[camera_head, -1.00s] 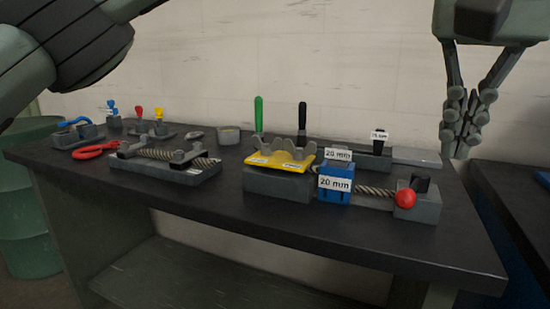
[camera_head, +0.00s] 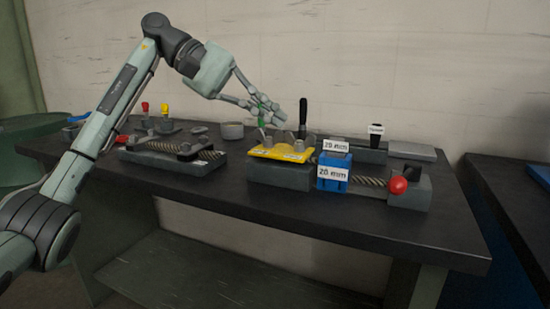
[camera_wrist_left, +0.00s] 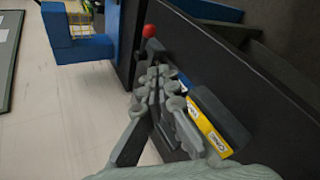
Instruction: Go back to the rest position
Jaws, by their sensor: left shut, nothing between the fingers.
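My left arm comes in from the left, and my left gripper (camera_head: 272,114) is in front of the wall, over the back part of the dark workbench (camera_head: 370,225). It is shut with nothing in it. From the head it overlaps the green handle (camera_head: 262,121) and is just above and behind the yellow piece; I cannot tell whether it touches the handle. The shut fingers also show in the left wrist view (camera_wrist_left: 163,95), with the yellow labelled piece (camera_wrist_left: 212,138) beyond them. My right gripper is out of view.
The yellow piece (camera_head: 280,152) sits on a grey base beside a blue 20 mm block (camera_head: 333,174) and a red ball (camera_head: 398,185). A grey fixture (camera_head: 172,160) stands at left. A black handle (camera_head: 303,112) stands upright behind. A second dark table (camera_head: 500,195) is at right.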

